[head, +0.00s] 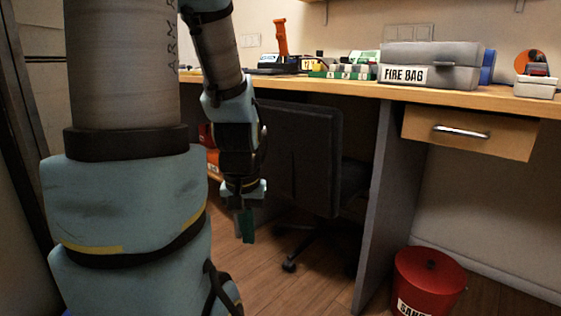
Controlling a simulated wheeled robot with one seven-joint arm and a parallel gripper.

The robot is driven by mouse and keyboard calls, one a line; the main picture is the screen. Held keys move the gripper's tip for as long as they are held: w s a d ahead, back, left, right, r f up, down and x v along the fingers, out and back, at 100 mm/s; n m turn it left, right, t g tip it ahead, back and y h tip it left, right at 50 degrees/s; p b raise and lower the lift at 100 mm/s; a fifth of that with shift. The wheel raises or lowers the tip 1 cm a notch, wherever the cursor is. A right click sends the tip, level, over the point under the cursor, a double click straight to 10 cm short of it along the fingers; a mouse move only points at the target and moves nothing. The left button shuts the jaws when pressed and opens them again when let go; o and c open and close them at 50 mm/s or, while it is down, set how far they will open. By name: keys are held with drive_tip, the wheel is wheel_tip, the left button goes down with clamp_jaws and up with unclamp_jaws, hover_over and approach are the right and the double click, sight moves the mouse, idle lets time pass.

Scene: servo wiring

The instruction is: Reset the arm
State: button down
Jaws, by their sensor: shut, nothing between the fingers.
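My gripper (246,222) hangs low at the end of my arm, left of the picture's middle. Its fingers point down and are closed together, with nothing seen between them. The gripper is below the level of the desk top, in front of the dark chair. My arm's large upper links fill the left side of the view. No cable or other object is in contact with the fingers as far as I can see.
A wooden desk (340,87) runs across the back, with a grey fire bag box (430,58) and several tools on it. A black chair (300,150) stands behind my gripper. A drawer (470,132) and a red bin (428,280) are at right. Wood floor is clear before the bin.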

wheel_tip(320, 180, up, 34)
drive_tip(key=p, duration=3.1)
drive_tip(key=shift+f, duration=0.2)
drive_tip(key=shift+w, duration=0.1)
